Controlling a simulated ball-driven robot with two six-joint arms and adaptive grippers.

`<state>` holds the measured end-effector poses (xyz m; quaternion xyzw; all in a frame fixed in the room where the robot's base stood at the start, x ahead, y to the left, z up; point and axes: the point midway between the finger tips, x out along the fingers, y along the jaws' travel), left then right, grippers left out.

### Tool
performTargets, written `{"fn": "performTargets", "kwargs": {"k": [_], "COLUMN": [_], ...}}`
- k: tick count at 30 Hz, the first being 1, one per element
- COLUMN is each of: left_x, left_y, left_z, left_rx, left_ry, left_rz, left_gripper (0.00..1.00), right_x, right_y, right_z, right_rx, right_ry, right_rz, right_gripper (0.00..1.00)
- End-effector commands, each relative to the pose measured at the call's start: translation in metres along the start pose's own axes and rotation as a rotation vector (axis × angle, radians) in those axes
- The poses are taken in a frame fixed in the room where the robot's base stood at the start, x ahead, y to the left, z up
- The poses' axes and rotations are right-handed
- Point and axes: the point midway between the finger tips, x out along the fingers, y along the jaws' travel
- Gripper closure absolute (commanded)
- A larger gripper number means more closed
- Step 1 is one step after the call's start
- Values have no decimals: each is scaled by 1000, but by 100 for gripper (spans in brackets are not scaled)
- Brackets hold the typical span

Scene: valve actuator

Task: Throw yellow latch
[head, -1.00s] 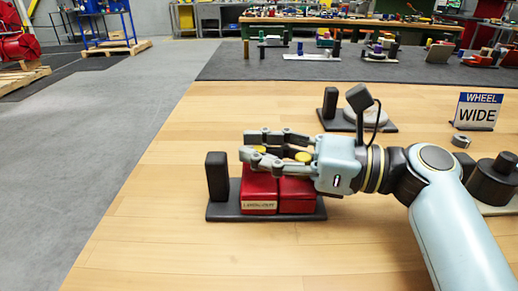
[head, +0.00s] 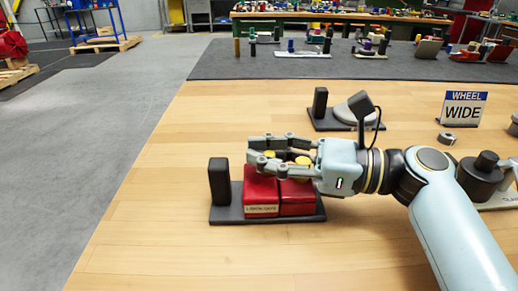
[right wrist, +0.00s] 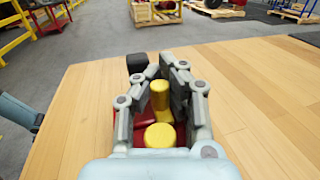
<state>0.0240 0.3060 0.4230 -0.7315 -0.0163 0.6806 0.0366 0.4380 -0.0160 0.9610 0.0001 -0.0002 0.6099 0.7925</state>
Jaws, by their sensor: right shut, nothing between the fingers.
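A red box fixture (head: 262,192) sits on a dark base plate (head: 235,216), with a black upright block (head: 219,182) at its left end. Two yellow round-topped parts, a nearer one (right wrist: 160,136) and a farther, taller one (right wrist: 159,95), stand on the red box; I take them to be the yellow latch. My right gripper (head: 257,152) is shut and holds nothing. It reaches in from the right, low over the box, with its finger links on either side of the yellow parts. Contact is hard to tell. My left gripper is not in view.
Behind stands another base with a black block (head: 320,103) and a grey disc. A "WHEEL WIDE" sign (head: 463,108), a metal nut (head: 447,138) and a dark stepped cylinder (head: 477,177) are on the right. The wooden top (head: 160,200) is clear at left and in front.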

Motion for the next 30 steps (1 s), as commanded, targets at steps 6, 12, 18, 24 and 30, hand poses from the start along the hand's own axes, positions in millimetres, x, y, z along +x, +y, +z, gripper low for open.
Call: {"fn": "performTargets", "kwargs": {"k": [6, 12, 18, 24, 30], "left_x": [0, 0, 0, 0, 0], "left_y": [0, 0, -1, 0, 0], "left_z": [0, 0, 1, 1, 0], "left_rx": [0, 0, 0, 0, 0], "left_ry": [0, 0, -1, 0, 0], "left_rz": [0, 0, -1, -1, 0], "left_gripper": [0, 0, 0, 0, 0], "right_x": [0, 0, -2, -30, -63], "right_y": [0, 0, 0, 0, 0], "right_z": [0, 0, 0, -2, -2], "right_rx": [0, 0, 0, -1, 0], "right_ry": [1, 1, 2, 7, 5], "right_rz": [-1, -1, -1, -2, 0], "right_gripper": [75, 60, 60, 60, 60]}}
